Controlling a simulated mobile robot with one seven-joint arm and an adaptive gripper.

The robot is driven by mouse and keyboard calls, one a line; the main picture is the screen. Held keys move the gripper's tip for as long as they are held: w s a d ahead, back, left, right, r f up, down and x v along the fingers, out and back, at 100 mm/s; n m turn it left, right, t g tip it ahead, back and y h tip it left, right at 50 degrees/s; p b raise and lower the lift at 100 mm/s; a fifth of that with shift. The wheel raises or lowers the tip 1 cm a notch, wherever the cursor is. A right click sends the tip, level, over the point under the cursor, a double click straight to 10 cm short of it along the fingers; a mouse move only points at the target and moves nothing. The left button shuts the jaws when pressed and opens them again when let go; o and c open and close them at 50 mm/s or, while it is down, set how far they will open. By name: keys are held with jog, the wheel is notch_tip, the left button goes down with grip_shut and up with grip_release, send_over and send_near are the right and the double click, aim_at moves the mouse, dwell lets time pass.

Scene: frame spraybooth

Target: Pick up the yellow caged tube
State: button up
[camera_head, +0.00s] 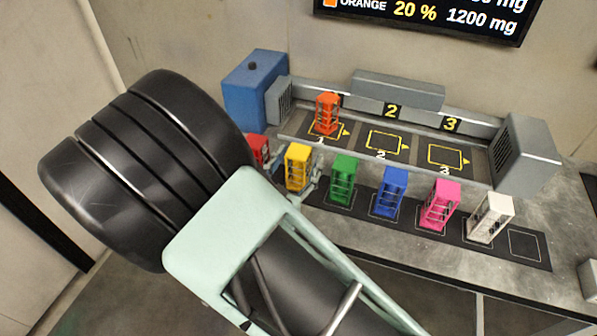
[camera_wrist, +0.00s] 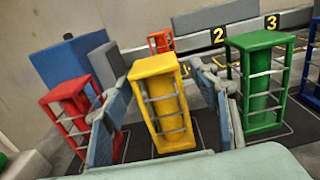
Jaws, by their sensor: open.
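The yellow caged tube (camera_head: 298,167) stands upright in the front row on the black mat, between the red and green tubes. In the wrist view the yellow caged tube (camera_wrist: 161,104) is in the middle, between the two fingers of my gripper (camera_wrist: 165,103). The fingers are apart, one on each side of it, with gaps showing. In the head view my arm hides part of the area left of the yellow tube, and one finger of my gripper (camera_head: 298,186) shows beside its base.
Red (camera_wrist: 70,118) and green (camera_wrist: 262,85) caged tubes stand close on either side. Blue (camera_head: 390,192), pink (camera_head: 440,205) and white (camera_head: 490,218) ones continue the row. An orange tube (camera_head: 327,113) stands on pad 1 behind; pads 2 and 3 (camera_head: 446,157) are empty.

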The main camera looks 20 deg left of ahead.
aim_at(299, 151)
jog(key=shift+c, duration=0.4)
jog(key=c, duration=1.4)
jog(key=shift+r, duration=0.1)
jog(key=shift+w+r, duration=0.1)
jog(key=shift+r, duration=0.3)
notch_tip(299, 151, up, 2)
jog(key=shift+r+p, duration=0.1)
jog(key=shift+p, duration=0.2)
jog(key=s+d+r+p, duration=0.1)
jog(key=s+r+p, duration=0.2)
jog(key=s, duration=0.1)
jog(key=s+d+r+p, duration=0.1)
jog(key=s+r+p, duration=0.2)
jog(key=s+p, duration=0.1)
jog(key=s+d+r+p, duration=0.2)
jog(key=s+r+p, duration=0.1)
jog(key=s+r, duration=0.1)
jog(key=shift+s, duration=0.7)
